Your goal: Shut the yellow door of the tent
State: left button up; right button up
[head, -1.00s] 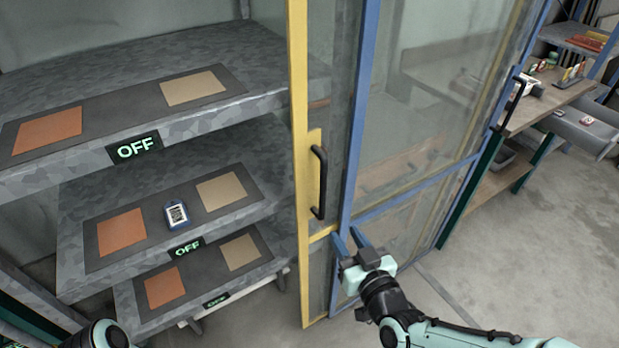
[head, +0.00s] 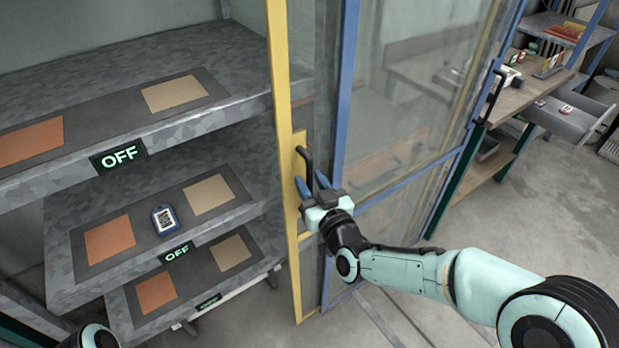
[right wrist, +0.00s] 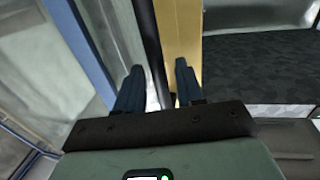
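The yellow door (head: 278,95) of the tent shows as a tall yellow frame edge with a black upright handle (head: 303,163). It stands in front of the right end of the shelves, which are open to view on its left. My right gripper (head: 310,184) is at the lower part of the handle, fingers apart. In the right wrist view the gripper (right wrist: 159,72) is open, with a dark upright bar between the fingers and the yellow frame (right wrist: 180,35) just beyond. I cannot tell whether the fingers touch the handle. My left gripper is out of view.
A blue-framed clear panel (head: 345,100) stands right beside the yellow door. Grey shelves (head: 240,205) with OFF signs hold orange and tan patches; a small blue device (head: 165,219) lies on the middle one. A workbench (head: 505,103) stands at the far right.

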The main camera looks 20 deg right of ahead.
jog(key=shift+w, duration=0.55)
grip_shut()
jog(key=shift+a, duration=0.1)
